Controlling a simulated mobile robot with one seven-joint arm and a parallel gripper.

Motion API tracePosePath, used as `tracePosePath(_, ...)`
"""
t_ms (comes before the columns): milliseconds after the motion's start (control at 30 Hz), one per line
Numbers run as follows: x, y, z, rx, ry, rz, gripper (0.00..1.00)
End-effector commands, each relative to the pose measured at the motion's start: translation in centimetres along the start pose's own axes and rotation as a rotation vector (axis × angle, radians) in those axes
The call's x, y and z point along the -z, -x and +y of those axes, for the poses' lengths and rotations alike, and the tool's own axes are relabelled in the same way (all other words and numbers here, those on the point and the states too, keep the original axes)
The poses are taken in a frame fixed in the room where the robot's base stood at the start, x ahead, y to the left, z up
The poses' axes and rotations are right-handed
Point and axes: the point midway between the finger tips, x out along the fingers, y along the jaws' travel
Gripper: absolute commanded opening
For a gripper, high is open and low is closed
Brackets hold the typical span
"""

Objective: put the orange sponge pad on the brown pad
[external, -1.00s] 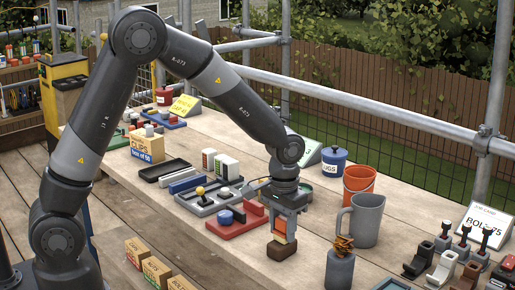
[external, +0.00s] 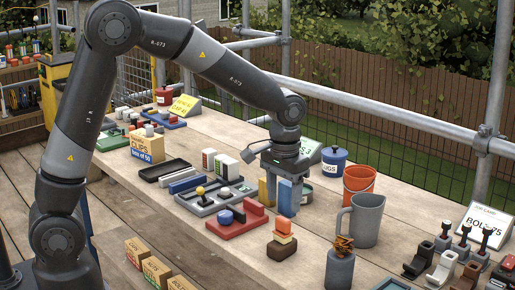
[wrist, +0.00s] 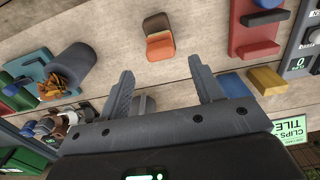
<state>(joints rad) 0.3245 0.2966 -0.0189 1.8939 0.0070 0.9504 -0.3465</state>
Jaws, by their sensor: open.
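The orange sponge pad (external: 284,225) sits in a small upright stack on the brown pad (external: 282,250), near the table's front edge. A paler layer shows between the orange top and the brown base. The stack also shows at the top of the wrist view, with an orange face (wrist: 160,38). My gripper (external: 284,203) is behind and above the stack, apart from it. In the wrist view my gripper (wrist: 162,76) has its fingers spread, with nothing between them.
A red tray with a blue knob (external: 228,219) lies left of the stack. A grey jug (external: 366,220), an orange bucket (external: 359,184) and a grey pot (external: 340,270) stand to the right. Blue (wrist: 235,86) and yellow (wrist: 266,79) blocks lie close to my right finger in the wrist view.

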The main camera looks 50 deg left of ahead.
Motion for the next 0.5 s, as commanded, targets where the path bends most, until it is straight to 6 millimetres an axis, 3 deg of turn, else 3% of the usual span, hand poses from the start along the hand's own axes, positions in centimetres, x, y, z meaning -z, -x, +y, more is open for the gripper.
tracePosePath(100, 0.0, 2.0, 0.0, -0.001, 0.000, 0.002, 0.60)
tracePosePath(333, -0.2, 4.2, -0.4, -0.002, 0.001, 0.007, 0.60)
tracePosePath(500, -2.2, 7.0, -2.9, -0.015, 0.004, 0.057, 0.60)
